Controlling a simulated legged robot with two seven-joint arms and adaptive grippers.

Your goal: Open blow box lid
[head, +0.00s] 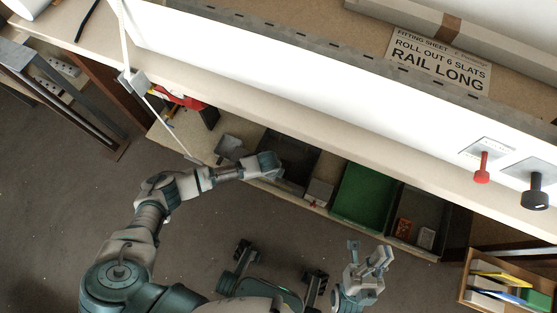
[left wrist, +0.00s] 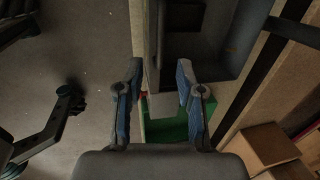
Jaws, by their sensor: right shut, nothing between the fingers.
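I cannot tell which container is the blow box, and no lid is clearly seen. Candidates are the dark open bin (head: 296,148), the green bin (head: 362,196) and the dark bin with small boxes (head: 428,212), in a row under the bench. My left gripper (head: 272,164) is at the front of the first dark bin. In the left wrist view, its blue-padded fingers (left wrist: 159,75) are apart, with a pale board edge, a dark bin (left wrist: 197,45) and some green beyond them. My right gripper (head: 371,258) is empty, shut, and hangs in front of the green bin, apart from it.
A small crate (head: 466,290) stands at the lower right. A white rod hangs at the left.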

